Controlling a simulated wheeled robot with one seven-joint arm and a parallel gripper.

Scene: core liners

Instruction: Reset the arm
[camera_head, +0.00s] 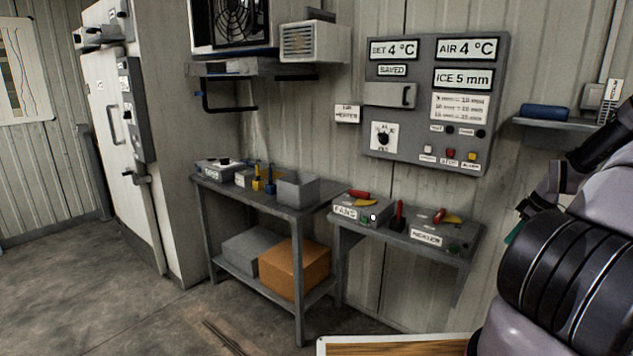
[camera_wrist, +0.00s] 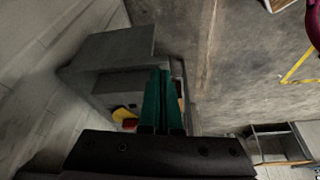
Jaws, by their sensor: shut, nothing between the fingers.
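My arm (camera_head: 565,265) is folded at the right edge of the head view, in front of the wall. My gripper (camera_wrist: 161,74) shows in the wrist view as two green fingers side by side, shut with nothing between them. It points past a grey bench with a yellow and a red item beside the fingers. In the head view the gripper is mostly hidden behind the arm.
A grey control panel (camera_head: 437,100) hangs on the wall above a small shelf marked FANS and HEATER (camera_head: 398,243). A grey bench (camera_head: 262,207) carries a tray, with boxes below. A wall shelf (camera_head: 562,124) is close to my arm. Floor (camera_head: 110,300) is clear at left.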

